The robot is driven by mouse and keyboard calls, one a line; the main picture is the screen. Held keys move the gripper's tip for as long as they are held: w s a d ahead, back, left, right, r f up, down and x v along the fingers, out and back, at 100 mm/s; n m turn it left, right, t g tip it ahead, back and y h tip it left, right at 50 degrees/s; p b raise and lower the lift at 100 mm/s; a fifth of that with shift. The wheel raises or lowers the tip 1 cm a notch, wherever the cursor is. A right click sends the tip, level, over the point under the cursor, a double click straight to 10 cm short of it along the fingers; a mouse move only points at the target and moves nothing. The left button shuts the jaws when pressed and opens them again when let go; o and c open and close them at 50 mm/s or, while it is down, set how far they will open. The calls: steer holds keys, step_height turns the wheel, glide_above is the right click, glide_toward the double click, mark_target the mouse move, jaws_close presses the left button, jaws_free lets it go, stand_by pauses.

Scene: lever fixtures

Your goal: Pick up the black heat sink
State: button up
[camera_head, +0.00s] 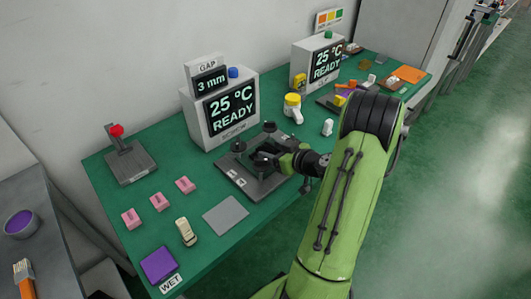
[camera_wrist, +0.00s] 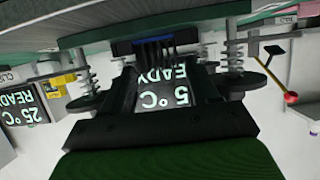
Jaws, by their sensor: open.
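The black heat sink (camera_wrist: 155,52) shows in the wrist view as a dark finned block with a blue strip at one edge. It sits in the middle of a spring fixture (camera_wrist: 235,52), between its two coil springs. My gripper (camera_wrist: 165,75) is open, with its two dark fingers pointing at the finned block and spaced wider than it. Whether the fingertips overlap its sides is hard to tell. In the head view my gripper (camera_head: 266,157) is at the fixture on its dark base plate (camera_head: 237,177), and it hides the heat sink there.
A station (camera_head: 232,108) reading 25 °C READY stands right behind the fixture. A second station (camera_head: 322,62) stands farther right. A red-knobbed lever (camera_head: 117,131), pink blocks (camera_head: 160,201), a grey pad (camera_head: 226,215) and a purple wet pad (camera_head: 159,265) occupy the green table's left and front.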

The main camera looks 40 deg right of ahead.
steer(key=shift+x, duration=0.8)
steer(key=shift+s, duration=0.1)
steer(key=c, duration=0.8)
steer(key=shift+c, duration=0.2)
steer(key=shift+r, duration=0.15)
